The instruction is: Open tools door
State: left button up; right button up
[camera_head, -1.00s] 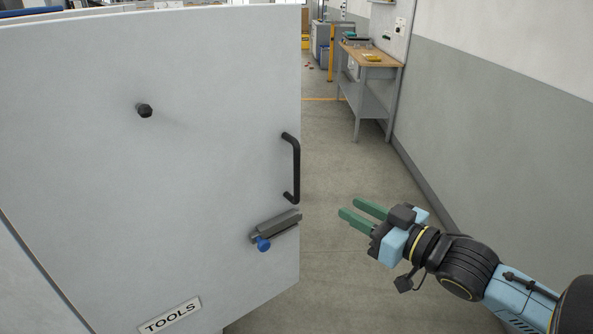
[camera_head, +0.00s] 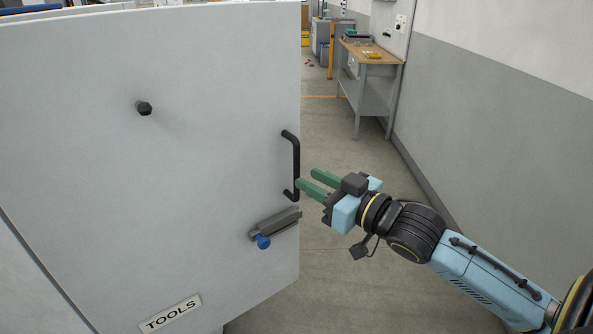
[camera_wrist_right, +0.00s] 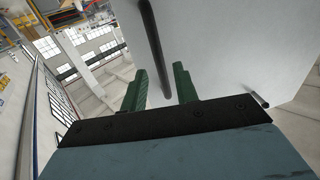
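The light grey tools door (camera_head: 150,200) fills the left of the head view, with a "TOOLS" label (camera_head: 170,313) low on it. A black bar handle (camera_head: 296,166) stands upright near its right edge. Below it is a grey latch with a blue knob (camera_head: 263,242). My right gripper (camera_head: 307,178) is open, its green fingers pointing left at the handle's lower part. In the right wrist view the handle (camera_wrist_right: 155,50) appears between the directions of the two spread fingers (camera_wrist_right: 161,80); contact cannot be told. My left gripper is not in view.
A black knob (camera_head: 144,108) sticks out from the door's upper part. A workbench (camera_head: 370,62) stands far back by the wall (camera_head: 500,120). The floor (camera_head: 350,270) right of the door is clear apart from my arm.

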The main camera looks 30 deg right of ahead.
aim_at(299, 174)
jog(key=shift+p+x, duration=0.3)
jog(key=shift+x, duration=2.25)
jog(key=shift+c, duration=0.2)
grip_shut()
